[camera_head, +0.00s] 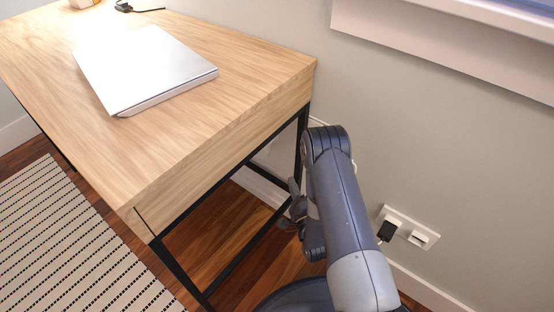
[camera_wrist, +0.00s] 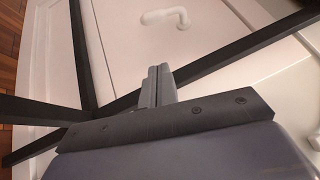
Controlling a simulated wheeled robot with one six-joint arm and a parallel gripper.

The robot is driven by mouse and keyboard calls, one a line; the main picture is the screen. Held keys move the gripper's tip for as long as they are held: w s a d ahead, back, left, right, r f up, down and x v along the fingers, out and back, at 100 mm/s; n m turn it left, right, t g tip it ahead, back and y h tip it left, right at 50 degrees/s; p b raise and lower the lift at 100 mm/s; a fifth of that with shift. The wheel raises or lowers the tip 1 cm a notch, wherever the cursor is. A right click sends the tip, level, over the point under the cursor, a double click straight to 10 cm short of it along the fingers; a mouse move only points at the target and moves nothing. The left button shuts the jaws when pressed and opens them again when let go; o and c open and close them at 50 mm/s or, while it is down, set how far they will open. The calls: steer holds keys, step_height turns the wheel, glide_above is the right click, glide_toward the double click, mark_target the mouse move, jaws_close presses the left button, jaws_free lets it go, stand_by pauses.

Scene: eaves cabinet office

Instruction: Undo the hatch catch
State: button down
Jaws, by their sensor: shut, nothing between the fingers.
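The white hatch (camera_wrist: 120,60) fills much of the wrist view as a pale panel with raised edges. A white bent lever (camera_wrist: 167,18), which looks like the hatch catch, is on it near the top of that view. My gripper (camera_wrist: 158,72) is shut and empty, its fingertips pointing toward the panel below the lever and apart from it. In the head view my gripper (camera_head: 294,200) is low beside the desk's black frame, partly hidden by my arm. A bit of white panel (camera_head: 272,158) shows behind the desk legs there; the lever is not visible in that view.
Black desk frame bars (camera_wrist: 225,62) cross the wrist view on both sides of my fingers. The wooden desk (camera_head: 200,120) carries a closed silver laptop (camera_head: 145,70). A wall socket with a black plug (camera_head: 387,231) is right of my arm. A striped rug (camera_head: 75,245) lies at left.

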steer(key=w+a+r+b, duration=0.2)
steer(key=w+a, duration=0.3)
steer(key=w, duration=0.3)
steer(key=shift+w+a+r+b, duration=0.15)
steer(key=shift+w+a+b, duration=0.25)
steer(key=shift+b, duration=0.25)
